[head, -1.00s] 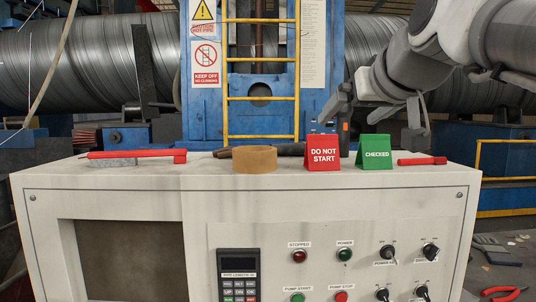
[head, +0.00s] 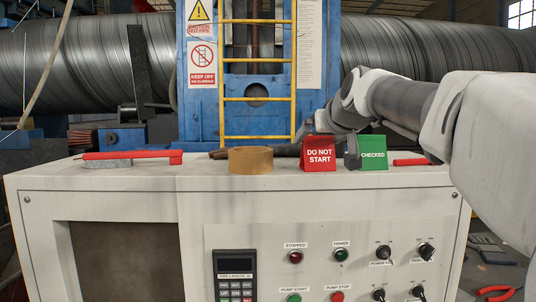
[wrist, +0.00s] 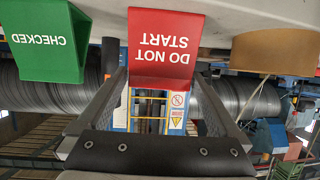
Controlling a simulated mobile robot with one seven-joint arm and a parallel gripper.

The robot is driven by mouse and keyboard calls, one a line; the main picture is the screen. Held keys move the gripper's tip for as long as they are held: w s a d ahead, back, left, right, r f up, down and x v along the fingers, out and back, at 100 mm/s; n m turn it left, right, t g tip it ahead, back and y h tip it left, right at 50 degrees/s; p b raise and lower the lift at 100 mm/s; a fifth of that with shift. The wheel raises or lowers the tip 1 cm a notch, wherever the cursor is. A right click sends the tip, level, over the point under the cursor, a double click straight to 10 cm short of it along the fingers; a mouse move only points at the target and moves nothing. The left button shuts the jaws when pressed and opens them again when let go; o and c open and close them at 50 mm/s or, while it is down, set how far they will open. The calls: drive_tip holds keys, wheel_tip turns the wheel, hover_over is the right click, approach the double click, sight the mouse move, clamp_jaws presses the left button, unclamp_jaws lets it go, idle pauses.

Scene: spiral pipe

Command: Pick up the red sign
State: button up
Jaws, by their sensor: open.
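The red "DO NOT START" sign (head: 318,155) stands upright on top of the pale control cabinet (head: 110,182). In the wrist view the picture is upside down, and the red sign (wrist: 165,38) shows at the top centre, just ahead of my fingers. My gripper (wrist: 160,80) is open and empty, with one finger toward each side of the sign. In the head view my gripper (head: 332,142) is at the sign from behind; one finger shows in the gap between the red and green signs. The other finger is mostly hidden behind the red sign.
A green "CHECKED" sign (head: 373,154) stands close on the right, near my finger. A tan tape roll (head: 250,160) sits left of the red sign, with a dark bar behind. Red-handled tools (head: 130,156) lie farther left, and another red item (head: 410,162) lies right.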

drive_tip(key=shift+w+f, duration=0.2)
drive_tip(key=shift+w, duration=0.2)
drive_tip(key=c, duration=1)
drive_tip(key=r+p, duration=0.1)
drive_tip(key=r, duration=0.4)
drive_tip(key=shift+s+d+p, duration=0.1)
drive_tip(key=shift+d+p, duration=0.1)
drive_tip(key=shift+p, duration=0.15)
drive_tip(key=shift+c, duration=0.2)
drive_tip(key=s+d+r, duration=0.5)
drive_tip(key=d+r, duration=0.1)
drive_tip(key=d, duration=0.3)
drive_tip(key=shift+s+d+p, duration=0.2)
drive_tip(key=shift+d+p, duration=0.2)
drive_tip(key=shift+p, duration=0.05)
